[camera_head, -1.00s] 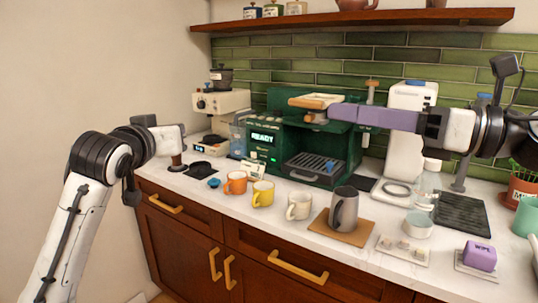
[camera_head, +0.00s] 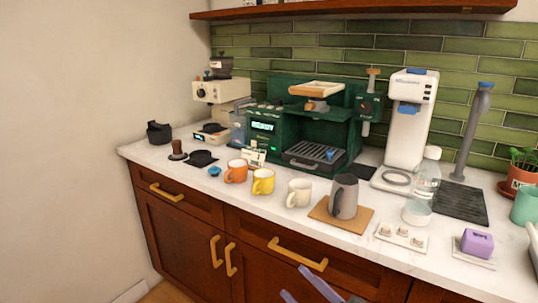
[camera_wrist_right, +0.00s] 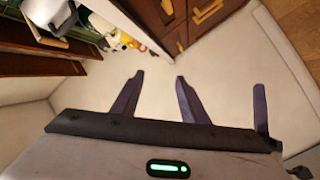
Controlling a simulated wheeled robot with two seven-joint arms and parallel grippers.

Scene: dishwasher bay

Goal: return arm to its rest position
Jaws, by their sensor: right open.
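My right gripper (camera_head: 304,289) shows only by its purple fingertips at the bottom edge of the head view. They are low in front of the cabinet doors, below the countertop. In the right wrist view the two purple fingers (camera_wrist_right: 159,80) stand apart with nothing between them. The rest of my right arm is out of the head view. My left arm and left gripper are in neither current view.
The white countertop (camera_head: 152,156) holds a green espresso machine (camera_head: 290,125), an orange mug (camera_head: 236,171), a yellow mug (camera_head: 263,181), a white mug (camera_head: 299,192) and a grey pitcher (camera_head: 343,198). The wooden cabinet (camera_head: 195,222) has protruding gold handles (camera_head: 298,253). Free space lies before it.

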